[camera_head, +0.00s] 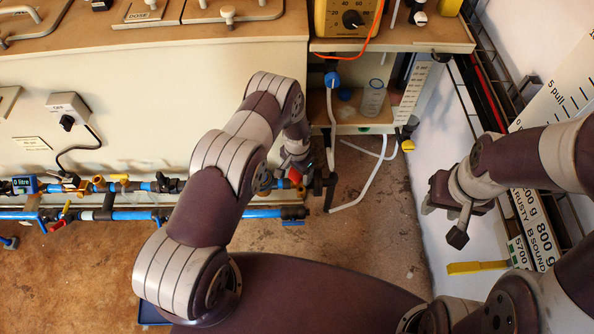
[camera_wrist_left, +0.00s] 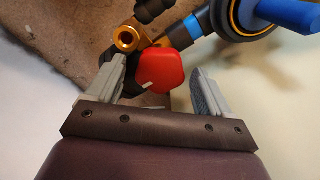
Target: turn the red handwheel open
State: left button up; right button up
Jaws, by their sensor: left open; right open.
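The red handwheel (camera_wrist_left: 162,70) is a rounded red knob beside brass fittings (camera_wrist_left: 128,37) in the left wrist view. My left gripper (camera_wrist_left: 158,82) is open, with one finger on each side of the handwheel; clear gaps show between it and both fingers. In the head view my left gripper (camera_head: 294,163) is at the right end of the pipes, and my own arm hides much of that spot. My right gripper (camera_head: 443,218) is open and empty at the right, well away from the handwheel.
Blue pipes (camera_head: 130,215) with several valves run along the cream cabinet (camera_head: 180,100). A blue fitting (camera_wrist_left: 290,15) lies right of the handwheel. A shelf unit (camera_head: 350,118) with a clear beaker (camera_head: 373,97) stands behind. A yellow bar (camera_head: 477,267) is below my right gripper.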

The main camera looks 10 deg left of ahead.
pick_arm(q)
jog(key=c, duration=1)
jog(key=shift+c, duration=0.2)
